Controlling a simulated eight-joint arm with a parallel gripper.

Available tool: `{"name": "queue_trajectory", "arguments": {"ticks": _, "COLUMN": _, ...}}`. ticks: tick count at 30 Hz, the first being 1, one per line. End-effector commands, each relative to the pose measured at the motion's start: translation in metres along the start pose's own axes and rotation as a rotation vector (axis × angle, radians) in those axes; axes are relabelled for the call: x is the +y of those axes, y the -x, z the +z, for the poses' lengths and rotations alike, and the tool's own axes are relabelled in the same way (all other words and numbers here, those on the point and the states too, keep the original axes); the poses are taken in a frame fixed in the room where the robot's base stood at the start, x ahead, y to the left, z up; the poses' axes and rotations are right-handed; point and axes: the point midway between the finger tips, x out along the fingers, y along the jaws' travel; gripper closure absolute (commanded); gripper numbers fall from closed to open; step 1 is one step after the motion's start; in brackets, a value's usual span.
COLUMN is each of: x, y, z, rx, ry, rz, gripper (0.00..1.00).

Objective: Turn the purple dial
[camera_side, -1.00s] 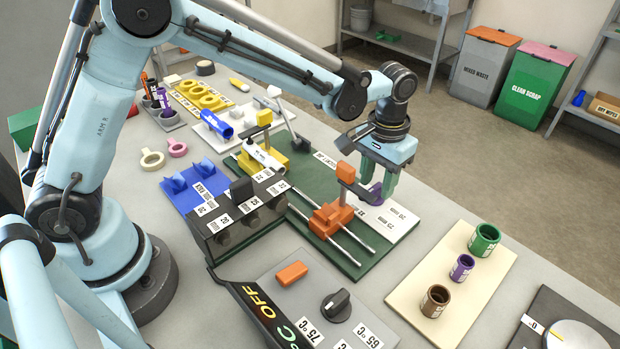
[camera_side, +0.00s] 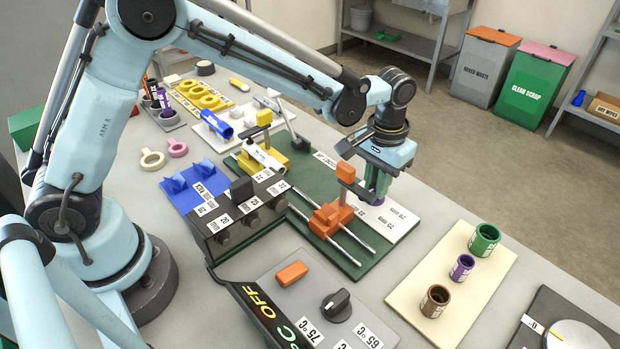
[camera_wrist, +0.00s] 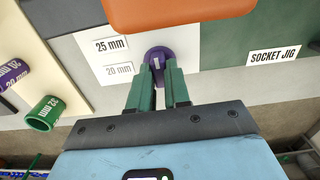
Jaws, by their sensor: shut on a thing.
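The purple dial (camera_wrist: 157,55) sits on a white plate (camera_wrist: 125,52) marked 25 mm and 20 mm. In the wrist view my green-fingered gripper (camera_wrist: 158,70) is shut on the dial's raised grip. Part of the dial is hidden by the fingers.
An orange clamp block (camera_side: 332,218) on steel rods stands just left of my gripper. A cream tray (camera_side: 455,305) with green, purple and brown sockets lies to the right. A black box (camera_side: 240,220) with several knobs stands further left.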

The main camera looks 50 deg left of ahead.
Motion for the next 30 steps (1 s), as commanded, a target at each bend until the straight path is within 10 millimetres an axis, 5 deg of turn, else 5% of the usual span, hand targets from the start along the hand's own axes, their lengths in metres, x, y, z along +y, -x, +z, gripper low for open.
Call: {"name": "queue_trajectory", "arguments": {"ticks": 30, "x": 0.0000, "y": 0.0007, "z": 0.0001, "rx": -0.001, "ry": 0.681, "rz": 0.000, "gripper": 1.00}}
